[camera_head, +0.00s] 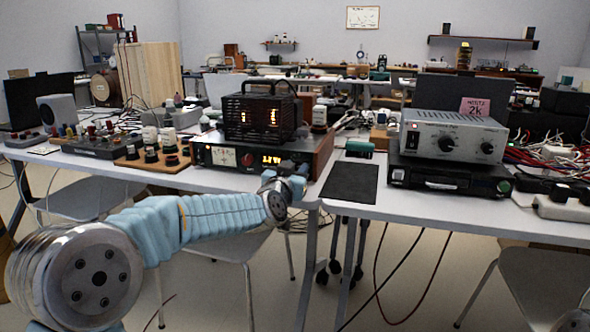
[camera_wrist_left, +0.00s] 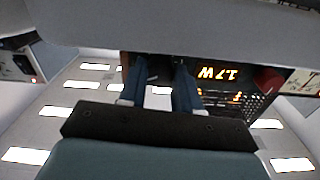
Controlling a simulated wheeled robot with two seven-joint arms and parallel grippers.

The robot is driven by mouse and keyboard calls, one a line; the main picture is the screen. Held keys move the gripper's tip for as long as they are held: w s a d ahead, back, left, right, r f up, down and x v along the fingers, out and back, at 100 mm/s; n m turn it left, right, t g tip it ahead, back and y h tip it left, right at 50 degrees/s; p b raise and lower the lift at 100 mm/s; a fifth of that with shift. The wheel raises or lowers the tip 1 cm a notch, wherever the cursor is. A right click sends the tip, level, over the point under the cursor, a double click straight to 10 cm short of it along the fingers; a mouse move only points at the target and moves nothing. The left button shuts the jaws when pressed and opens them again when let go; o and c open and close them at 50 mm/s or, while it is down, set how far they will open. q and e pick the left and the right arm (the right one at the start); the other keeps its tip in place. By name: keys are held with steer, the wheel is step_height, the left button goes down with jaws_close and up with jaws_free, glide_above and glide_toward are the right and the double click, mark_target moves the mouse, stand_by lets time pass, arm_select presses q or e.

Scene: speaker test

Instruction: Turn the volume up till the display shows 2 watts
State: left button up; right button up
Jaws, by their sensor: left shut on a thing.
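The amplifier (camera_head: 322,160) is a wide wooden-sided unit with a dark front on the left table. Its lit orange display (camera_head: 272,160) is small in the head view. In the left wrist view the display (camera_wrist_left: 217,74) appears upside down and reads 1.7 W. My left gripper (camera_head: 292,185) is at the right end of the amplifier's front. In the left wrist view its two blue fingers (camera_wrist_left: 158,82) are shut on a dark knob (camera_wrist_left: 158,66), mostly hidden between them. The knob is hidden in the head view. My right gripper is not in view.
A black caged device with glowing tubes (camera_head: 262,115) stands on the amplifier. A red knob (camera_head: 248,160) sits left of the display. A dark mat (camera_head: 350,182) and a grey power unit (camera_head: 453,135) are to the right. Floor space is open before the tables.

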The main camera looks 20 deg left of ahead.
arm_select(q)
steer(key=shift+r+m, duration=0.1)
steer(key=shift+m, duration=0.3)
steer(key=o, duration=1.1)
steer(key=shift+c, duration=0.2)
steer(key=s, duration=1.3)
steer(key=shift+s+a, duration=0.2)
steer(key=shift+s, duration=0.2)
